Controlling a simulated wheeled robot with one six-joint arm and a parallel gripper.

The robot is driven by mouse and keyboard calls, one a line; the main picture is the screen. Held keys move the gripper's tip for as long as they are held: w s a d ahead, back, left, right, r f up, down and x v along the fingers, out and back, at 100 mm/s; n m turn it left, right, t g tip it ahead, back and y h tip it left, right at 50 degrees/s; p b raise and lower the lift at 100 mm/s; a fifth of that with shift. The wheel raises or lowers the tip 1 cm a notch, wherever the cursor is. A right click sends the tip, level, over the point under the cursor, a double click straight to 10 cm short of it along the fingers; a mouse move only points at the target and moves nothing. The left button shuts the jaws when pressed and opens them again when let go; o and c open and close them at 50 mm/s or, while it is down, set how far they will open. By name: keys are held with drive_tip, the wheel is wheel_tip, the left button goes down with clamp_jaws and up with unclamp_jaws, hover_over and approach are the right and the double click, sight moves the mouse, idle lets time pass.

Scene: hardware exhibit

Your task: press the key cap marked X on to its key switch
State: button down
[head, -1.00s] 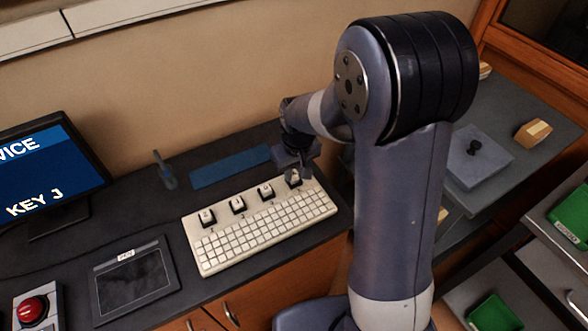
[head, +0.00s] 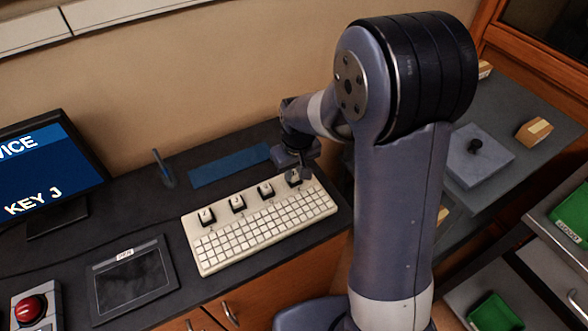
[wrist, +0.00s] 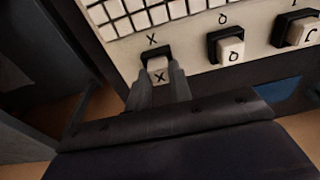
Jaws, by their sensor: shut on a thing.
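The white key cap marked X (wrist: 159,73) is between the two fingers of my gripper (wrist: 159,84) in the wrist view. My gripper is shut on it. The cap lies at the dark square key switch (wrist: 154,52), below the printed letter X on the keyboard (wrist: 188,28). I cannot tell whether the cap is fully down on the switch. In the head view my gripper (head: 300,175) is over the right-hand switch of the top row of the cream keyboard (head: 208,262), and it mostly hides the cap and switch.
Several other capped switches, such as one left of my gripper (head: 265,190), stand along the keyboard's back edge. A blue strip (head: 230,167) lies behind. A dark tablet (head: 133,279), a screen (head: 45,170) and a red button (head: 30,308) are at left.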

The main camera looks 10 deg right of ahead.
drive_tip(key=c, duration=0.7)
unclamp_jaws()
drive_tip(key=shift+r, duration=0.1)
drive_tip(key=shift+r+p, duration=2.65)
drive_tip(key=shift+r, duration=0.75)
drive_tip(key=shift+f, duration=0.15)
wheel_tip(320, 180, down, 7)
drive_tip(key=b, duration=0.5)
drive_tip(key=shift+r, duration=0.2)
